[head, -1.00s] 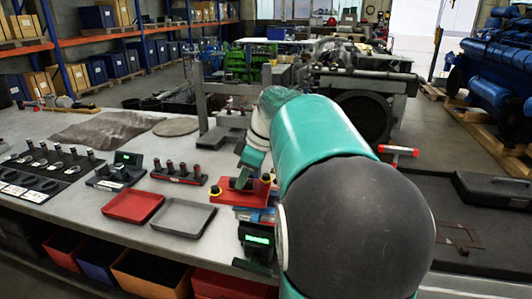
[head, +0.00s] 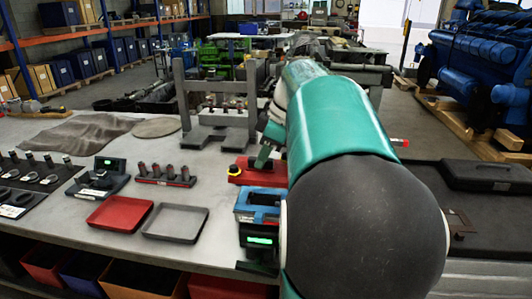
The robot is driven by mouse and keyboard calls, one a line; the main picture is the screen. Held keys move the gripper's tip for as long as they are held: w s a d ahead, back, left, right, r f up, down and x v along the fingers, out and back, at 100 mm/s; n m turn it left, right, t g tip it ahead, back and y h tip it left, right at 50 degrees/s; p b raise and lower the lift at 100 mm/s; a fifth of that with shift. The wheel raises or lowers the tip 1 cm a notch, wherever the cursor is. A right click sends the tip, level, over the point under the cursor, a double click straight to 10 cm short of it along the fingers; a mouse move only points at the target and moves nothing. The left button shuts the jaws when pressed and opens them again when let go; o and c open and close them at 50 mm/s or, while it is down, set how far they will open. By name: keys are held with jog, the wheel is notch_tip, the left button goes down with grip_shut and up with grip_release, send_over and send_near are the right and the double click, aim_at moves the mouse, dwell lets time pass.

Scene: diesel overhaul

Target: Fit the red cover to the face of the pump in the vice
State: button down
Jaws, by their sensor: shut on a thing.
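The red cover (head: 250,176) is a wide red piece with a yellow round part at its left end. It shows just beyond the blue vice (head: 250,203) on the bench. My gripper (head: 264,158) comes down onto the cover from above and is shut on it. My teal arm hides the cover's right end and part of the vice. I cannot make out the pump or its face, and cannot tell whether the cover touches anything.
A green-lit display (head: 260,240) stands in front of the vice. A red tray (head: 120,213) and a grey tray (head: 175,223) lie to the left, with a rack of dark cylinders (head: 165,175) behind. A grey frame (head: 215,110) stands at the back.

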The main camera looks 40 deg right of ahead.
jog(key=shift+d+r, duration=0.15)
jog(key=shift+d, duration=0.05)
jog(key=shift+s+d+f, duration=0.1)
jog(key=shift+d+f, duration=0.1)
jog(key=shift+s+a+f, duration=0.1)
jog(key=shift+s+f, duration=0.05)
jog(key=shift+f, duration=3)
jog(key=shift+f, duration=0.95)
jog(key=c, duration=1.3)
grip_release()
